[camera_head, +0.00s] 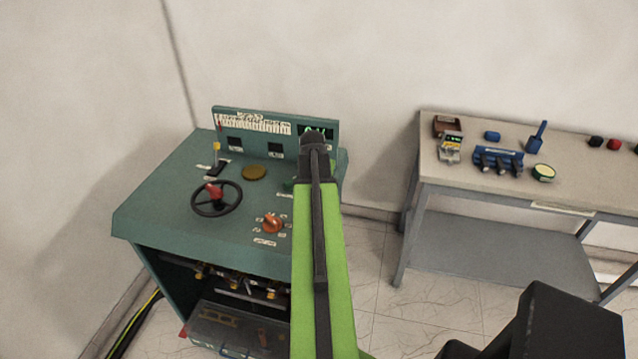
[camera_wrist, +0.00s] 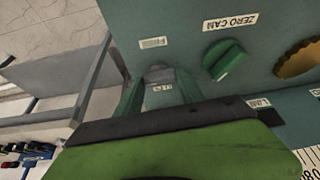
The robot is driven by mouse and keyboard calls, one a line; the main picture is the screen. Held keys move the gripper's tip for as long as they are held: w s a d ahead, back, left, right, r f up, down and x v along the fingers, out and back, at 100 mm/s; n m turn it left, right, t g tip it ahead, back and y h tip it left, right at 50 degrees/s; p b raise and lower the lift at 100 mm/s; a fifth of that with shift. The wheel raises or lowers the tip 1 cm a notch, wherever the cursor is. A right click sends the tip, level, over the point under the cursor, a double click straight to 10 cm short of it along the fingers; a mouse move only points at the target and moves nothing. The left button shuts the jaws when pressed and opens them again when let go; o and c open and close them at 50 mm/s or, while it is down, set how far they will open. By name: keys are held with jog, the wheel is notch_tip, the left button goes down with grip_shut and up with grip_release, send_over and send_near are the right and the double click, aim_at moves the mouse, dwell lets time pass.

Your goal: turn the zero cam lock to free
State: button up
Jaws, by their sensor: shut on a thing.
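A green knob (camera_wrist: 222,60) sits to the right, apart from the fingers, below a ZERO CAM label (camera_wrist: 230,22). In the head view my arm hides the grey piece, and my gripper (camera_head: 315,140) is over the console's right side.
The teal console (camera_head: 160,195) carries a black handwheel (camera_head: 217,212), an orange knob (camera_head: 272,223), a brass disc (camera_head: 253,172) and an upright back panel (camera_head: 225,137). A grey workbench (camera_head: 520,185) with tools stands to the right. Open floor lies between them.

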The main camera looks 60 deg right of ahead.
jog(key=shift+m, duration=0.4)
jog(key=shift+d, duration=0.1)
jog(key=o, duration=1.4)
jog(key=shift+c, duration=0.2)
jog(key=p+v, duration=1.6)
jog(key=v, duration=0.1)
jog(key=shift+w+a+r, duration=0.2)
jog(key=shift+r, duration=0.05)
